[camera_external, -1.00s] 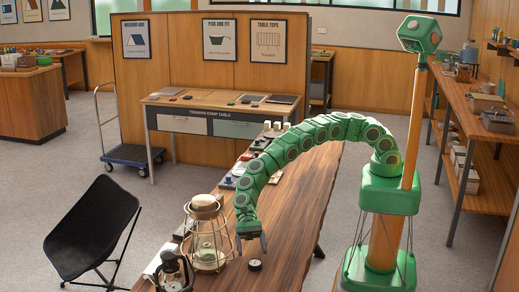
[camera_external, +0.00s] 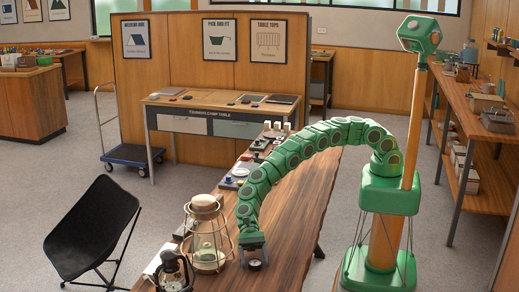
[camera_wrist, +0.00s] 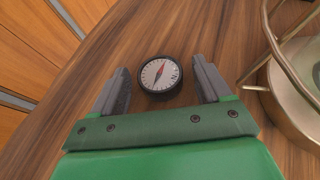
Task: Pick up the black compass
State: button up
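The black compass (camera_wrist: 160,75) lies flat on the wooden table, its white dial with a red needle facing up. In the external view the compass (camera_external: 254,264) shows just below my gripper (camera_external: 253,256), partly covered by it. In the wrist view my gripper (camera_wrist: 160,88) is open, with one grey finger on each side of the compass. The fingertips are near the compass's sides, with a gap showing on both sides. The compass is not held.
A large brass-framed lantern (camera_external: 207,235) stands close to the left of my gripper; its base (camera_wrist: 290,95) shows at the wrist view's right. Small items line the table farther back. The table's right side is clear.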

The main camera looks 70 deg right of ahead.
aim_at(254, 259)
jog(key=c, duration=1)
jog(key=shift+o, duration=0.2)
jog(key=shift+r, duration=0.55)
notch_tip(254, 259, up, 2)
jog(key=shift+r, duration=0.15)
jog(key=s+d+r, duration=0.7)
jog(key=d+r, duration=0.2)
jog(key=d, duration=0.2)
jog(key=shift+s+d+r, duration=0.2)
jog(key=shift+d+r, duration=0.1)
jog(key=shift+d, duration=0.1)
